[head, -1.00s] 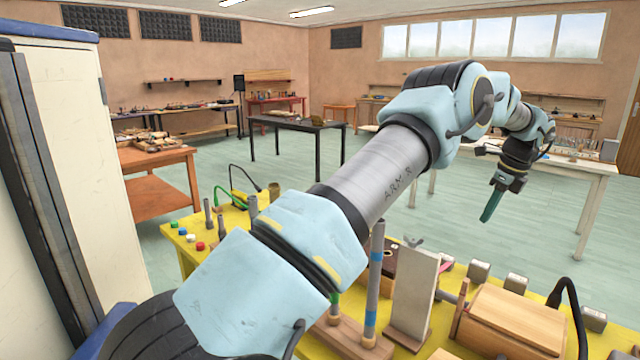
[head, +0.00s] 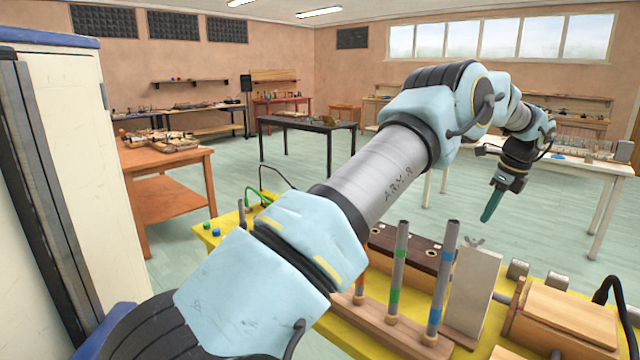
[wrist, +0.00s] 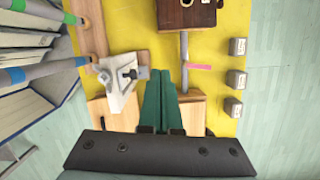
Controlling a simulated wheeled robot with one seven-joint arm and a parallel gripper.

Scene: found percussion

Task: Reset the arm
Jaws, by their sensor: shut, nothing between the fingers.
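My gripper (head: 491,206) hangs at the end of my raised arm in the head view, at the right, with its teal fingers pointing down. In the wrist view the two green fingers (wrist: 164,100) lie together, shut and empty. Below them is the yellow table (head: 372,296), covered with percussion pieces. The fingers are apart from the pieces, as far as I can tell.
On the yellow table stand striped rods (head: 398,265) in a wooden base, a pale upright board (head: 473,292), a dark wooden box (head: 412,248), a light wooden box (head: 565,322) and small grey blocks (wrist: 236,78). A tall white cabinet (head: 70,130) stands at left. Open floor lies beyond.

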